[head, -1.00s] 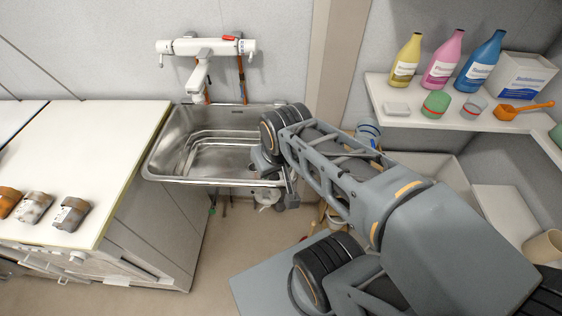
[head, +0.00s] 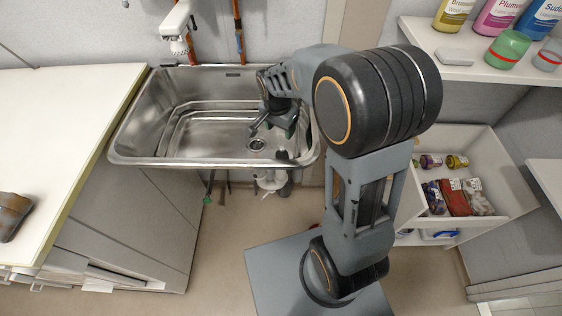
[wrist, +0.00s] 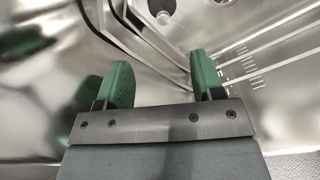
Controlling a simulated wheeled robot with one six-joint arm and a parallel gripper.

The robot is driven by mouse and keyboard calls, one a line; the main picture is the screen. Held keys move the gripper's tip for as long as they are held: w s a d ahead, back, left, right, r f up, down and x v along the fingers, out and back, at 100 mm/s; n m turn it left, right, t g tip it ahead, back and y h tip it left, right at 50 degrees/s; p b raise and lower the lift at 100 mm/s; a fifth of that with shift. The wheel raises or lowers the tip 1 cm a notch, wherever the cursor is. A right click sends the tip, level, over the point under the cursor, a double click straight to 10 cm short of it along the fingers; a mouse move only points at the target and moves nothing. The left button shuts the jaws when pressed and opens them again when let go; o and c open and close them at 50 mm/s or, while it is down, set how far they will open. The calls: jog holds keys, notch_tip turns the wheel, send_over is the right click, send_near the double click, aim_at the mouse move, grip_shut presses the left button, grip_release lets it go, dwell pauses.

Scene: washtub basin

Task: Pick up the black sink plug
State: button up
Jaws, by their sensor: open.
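The steel basin (head: 140,130) is in the head view, with a round drain (head: 257,144) in its floor. A small dark shape, perhaps the black sink plug (head: 281,155), shows just right of the drain, low in the basin. I cannot tell it surely from a shadow or reflection. In the wrist view a dark round patch, perhaps the plug (wrist: 161,5), is cut by the top edge, beside what looks like the drain (wrist: 164,18). My gripper (head: 276,124) is inside the basin, above its right part. Its green fingertips (wrist: 160,65) are apart with nothing between them.
The basin walls and stepped rim lines are close around my gripper. A white tap (head: 178,25) hangs over the back left. A white counter (head: 60,130) is at left. An open drawer (head: 480,200) with several items and a shelf (head: 460,65) with bottles are at right.

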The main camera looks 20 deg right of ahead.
aim_at(282, 147)
jog(key=f, duration=0.3)
jog(key=f+b, duration=0.1)
jog(key=f, duration=0.2)
jog(key=w+f, duration=0.1)
jog(key=f, duration=0.2)
jog(key=shift+d, duration=0.3)
jog(key=shift+w+d+f+b, duration=0.15)
jog(key=shift+f+b, duration=0.15)
jog(key=shift+f, duration=0.6)
jog(key=shift+w+d+f+b, duration=0.1)
jog(key=shift+f+b, duration=0.15)
jog(key=shift+f, duration=0.7)
jog(key=shift+w+d+f+b, duration=0.15)
jog(key=shift+f+b, duration=0.15)
jog(key=shift+f, duration=0.6)
jog(key=c, duration=0.7)
jog(key=shift+o, duration=0.2)
jog(key=shift+r, duration=0.1)
